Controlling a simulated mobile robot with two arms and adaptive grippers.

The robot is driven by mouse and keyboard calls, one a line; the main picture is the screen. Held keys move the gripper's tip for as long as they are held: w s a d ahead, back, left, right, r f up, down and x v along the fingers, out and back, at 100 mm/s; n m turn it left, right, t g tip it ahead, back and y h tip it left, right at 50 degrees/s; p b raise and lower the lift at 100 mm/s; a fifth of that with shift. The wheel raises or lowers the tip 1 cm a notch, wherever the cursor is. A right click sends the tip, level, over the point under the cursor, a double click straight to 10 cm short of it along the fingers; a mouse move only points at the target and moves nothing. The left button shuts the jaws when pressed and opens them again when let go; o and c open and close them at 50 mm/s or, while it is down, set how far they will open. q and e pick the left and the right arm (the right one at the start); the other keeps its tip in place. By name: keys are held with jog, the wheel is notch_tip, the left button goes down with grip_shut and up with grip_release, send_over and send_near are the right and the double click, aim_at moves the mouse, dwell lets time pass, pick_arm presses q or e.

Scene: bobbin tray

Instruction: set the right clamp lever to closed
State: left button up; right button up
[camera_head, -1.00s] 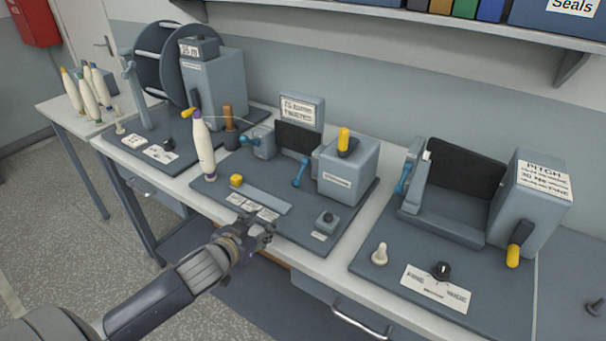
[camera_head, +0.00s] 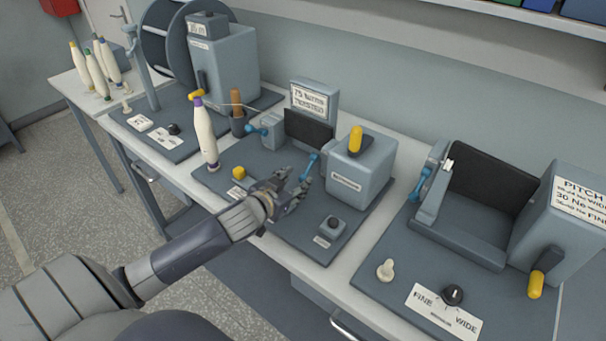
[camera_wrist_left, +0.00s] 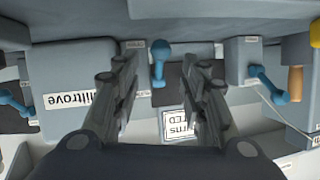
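The right clamp lever (camera_head: 309,165) is a blue handle on the middle station, beside the grey box with a yellow lever. It slants down toward the front. In the left wrist view the blue lever (camera_wrist_left: 159,62) shows between the finger lines, its round knob toward the top of the picture. The left clamp lever (camera_head: 257,131) is also blue and sits on the left clamp block. My left gripper (camera_head: 292,187) is open and empty, just in front of the right lever; I cannot tell whether it touches. My right gripper is not in view.
A white bobbin (camera_head: 205,135) stands upright left of my gripper. The grey box (camera_head: 362,170) stands close right of the lever. Another machine (camera_head: 455,240) is further right.

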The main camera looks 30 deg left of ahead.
aim_at(303, 176)
pick_arm(q)
jog(key=x, duration=0.3)
jog(key=shift+w, duration=0.25)
jog(key=shift+x, duration=0.8)
jog(key=shift+w+a+f+p, duration=0.1)
jog(key=shift+w+f+p, duration=0.15)
jog(key=shift+p, duration=0.05)
grip_shut()
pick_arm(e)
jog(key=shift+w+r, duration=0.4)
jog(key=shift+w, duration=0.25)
